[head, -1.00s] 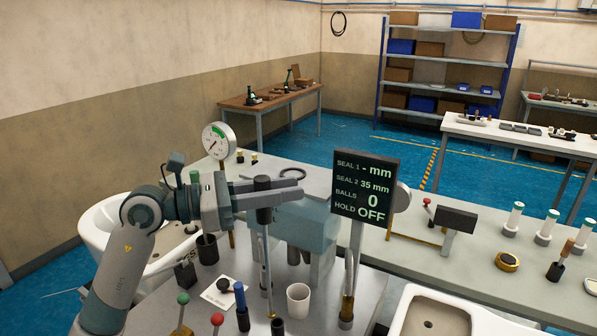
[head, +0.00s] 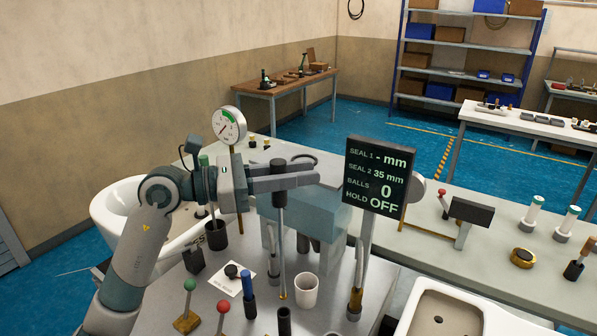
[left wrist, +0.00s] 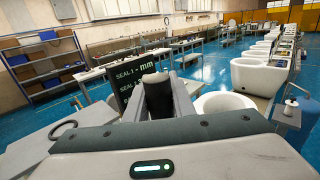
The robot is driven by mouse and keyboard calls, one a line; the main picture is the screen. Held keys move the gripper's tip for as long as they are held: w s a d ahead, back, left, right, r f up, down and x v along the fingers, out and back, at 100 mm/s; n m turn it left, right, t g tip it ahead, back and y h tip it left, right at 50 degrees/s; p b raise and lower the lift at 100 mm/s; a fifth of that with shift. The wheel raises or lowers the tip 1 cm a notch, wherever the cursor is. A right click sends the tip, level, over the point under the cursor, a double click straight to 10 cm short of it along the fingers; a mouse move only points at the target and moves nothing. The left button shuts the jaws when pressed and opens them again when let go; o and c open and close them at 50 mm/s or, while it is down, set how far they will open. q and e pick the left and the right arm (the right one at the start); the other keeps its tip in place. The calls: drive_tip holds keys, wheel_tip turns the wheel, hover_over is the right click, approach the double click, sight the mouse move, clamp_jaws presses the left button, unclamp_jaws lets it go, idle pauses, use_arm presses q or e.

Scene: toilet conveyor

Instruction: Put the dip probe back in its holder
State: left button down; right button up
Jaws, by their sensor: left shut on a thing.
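The dip probe is a thin metal rod (head: 283,250) with a black handle (head: 279,194) and a brassy tip. My left gripper (head: 290,181) is shut on the black handle, and the rod hangs nearly upright above the grey bench. In the left wrist view the black handle (left wrist: 158,94) stands between the grey fingers. An open dark tube (head: 284,321) stands at the front of the bench, below the probe tip and apart from it. I cannot tell for sure whether this tube is the holder. My right gripper is not in view.
A white cup (head: 306,290) stands just right of the probe tip. A blue-handled tool (head: 247,284), a red knob (head: 223,306) and a green knob (head: 190,285) stand to the left. The display (head: 377,176) rises at the right. A dark cup (head: 216,236) stands behind.

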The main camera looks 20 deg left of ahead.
use_arm(q)
drive_tip(key=shift+f+b, duration=0.95)
drive_tip(key=shift+f, duration=0.9)
drive_tip(key=shift+f+b, duration=0.45)
drive_tip(key=shift+b, duration=0.2)
drive_tip(key=shift+f, duration=0.2)
